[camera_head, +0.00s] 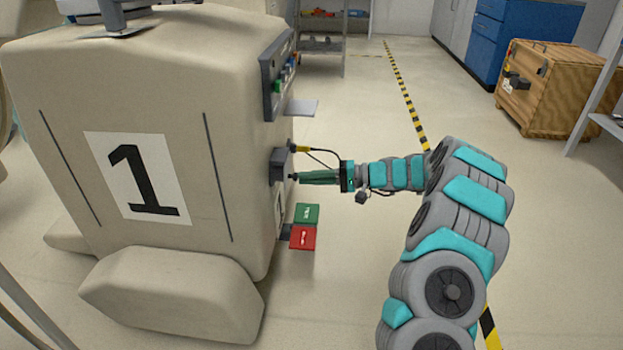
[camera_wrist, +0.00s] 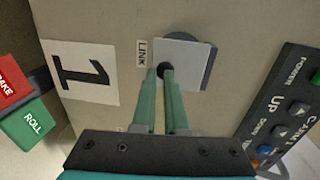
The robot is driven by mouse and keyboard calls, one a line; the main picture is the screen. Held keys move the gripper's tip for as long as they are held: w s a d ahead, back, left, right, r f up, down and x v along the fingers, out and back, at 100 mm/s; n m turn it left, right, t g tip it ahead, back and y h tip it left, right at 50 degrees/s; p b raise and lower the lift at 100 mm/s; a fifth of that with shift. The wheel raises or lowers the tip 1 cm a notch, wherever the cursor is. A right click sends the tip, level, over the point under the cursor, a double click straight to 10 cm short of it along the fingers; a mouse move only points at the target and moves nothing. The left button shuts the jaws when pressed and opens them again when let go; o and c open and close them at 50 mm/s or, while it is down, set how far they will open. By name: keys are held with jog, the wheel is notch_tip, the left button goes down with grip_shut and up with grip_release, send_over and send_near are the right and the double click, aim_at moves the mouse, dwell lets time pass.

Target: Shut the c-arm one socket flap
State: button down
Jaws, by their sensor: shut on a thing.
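The c-arm one cart (camera_head: 225,90) is a beige covered body with a large 1 on its side. In the wrist view a pale grey square flap (camera_wrist: 187,60) lies beside the LINK label, with a dark round part showing behind its top edge. A small black knob (camera_wrist: 165,71) is at the flap's left side. My gripper (camera_wrist: 159,72) has its green fingertips shut on this knob. In the head view my gripper (camera_head: 294,177) reaches from the right to the dark grey socket housing (camera_head: 279,165). How far the flap stands from the socket is unclear.
A yellow plug (camera_head: 301,149) with a black cable is just above my gripper. Green and red pedals (camera_head: 305,225) stick out below. A control panel (camera_wrist: 288,115) and a pale ledge (camera_head: 302,107) are nearby. A wooden crate (camera_head: 550,90) stands far right; floor between is clear.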

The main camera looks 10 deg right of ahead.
jog(key=shift+a+f, duration=0.15)
jog(key=shift+a, duration=0.2)
jog(key=f+v, duration=0.3)
jog(key=v, duration=1.1)
jog(key=s+a+r+n+g+h+p, duration=0.15)
jog(key=s+a+r+g+p, duration=0.35)
jog(key=a+r, duration=0.6)
jog(key=s+a+r+n+g+h+p, duration=0.1)
jog(key=s+a+r+h, duration=0.1)
jog(key=s+a, duration=0.4)
jog(key=s+a+r+n+g+h, duration=0.15)
jog(key=s+a, duration=0.25)
jog(key=s, duration=0.4)
jog(key=s+r+h+p, duration=0.25)
jog(key=s+h, duration=0.25)
jog(key=s, duration=0.8)
jog(key=s+d+f+t+h+p, duration=0.1)
jog(key=s+d+h+p, duration=0.2)
jog(key=s+d+h, duration=0.3)
jog(key=s+d, duration=0.4)
jog(key=s, duration=0.3)
jog(key=shift+m+p, duration=0.35)
jog(key=shift+m, duration=0.05)
